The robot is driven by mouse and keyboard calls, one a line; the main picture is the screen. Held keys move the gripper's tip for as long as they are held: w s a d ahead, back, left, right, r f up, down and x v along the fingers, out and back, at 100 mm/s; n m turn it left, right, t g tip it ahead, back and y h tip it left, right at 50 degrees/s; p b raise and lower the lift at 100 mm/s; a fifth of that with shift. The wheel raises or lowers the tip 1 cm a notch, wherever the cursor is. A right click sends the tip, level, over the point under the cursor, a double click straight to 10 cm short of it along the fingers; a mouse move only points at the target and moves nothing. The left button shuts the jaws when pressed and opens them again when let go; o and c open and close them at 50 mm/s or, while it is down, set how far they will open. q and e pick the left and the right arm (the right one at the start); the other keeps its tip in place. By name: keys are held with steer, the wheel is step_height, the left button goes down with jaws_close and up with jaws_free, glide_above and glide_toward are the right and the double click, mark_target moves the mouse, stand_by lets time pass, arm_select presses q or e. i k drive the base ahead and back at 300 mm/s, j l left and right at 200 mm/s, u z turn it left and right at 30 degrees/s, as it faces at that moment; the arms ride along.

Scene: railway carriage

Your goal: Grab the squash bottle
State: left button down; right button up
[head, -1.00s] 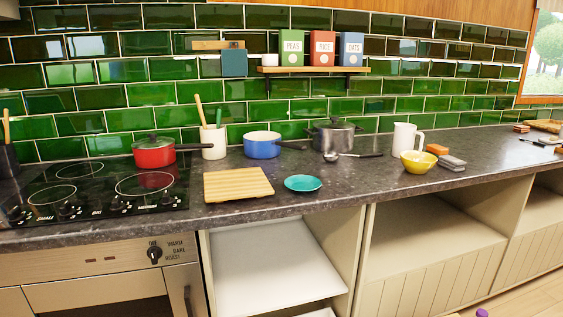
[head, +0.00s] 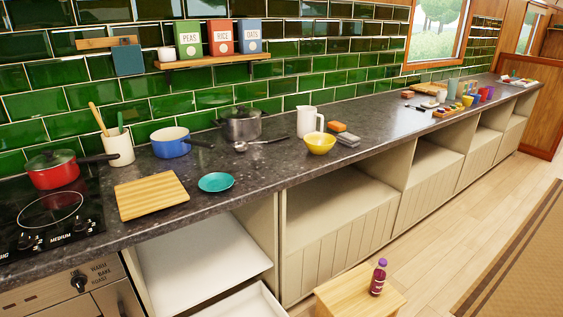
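The squash bottle (head: 378,278) is a small dark red-purple bottle with a purple cap and a pale band. It stands upright on a light wooden stool or small table (head: 345,300) at the bottom of the head view, in front of the kitchen units. Neither of my grippers shows in the head view, and nothing is seen touching the bottle.
A long dark worktop (head: 270,165) runs from lower left to far right, carrying a red pan (head: 53,170), blue pan (head: 171,143), steel pot (head: 240,124), white jug (head: 309,121) and yellow bowl (head: 320,144). Open shelves sit below it. The wooden floor (head: 440,235) right of the bottle is clear.

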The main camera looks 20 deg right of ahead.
mark_target(378, 277)
steer(key=z, duration=1.35)
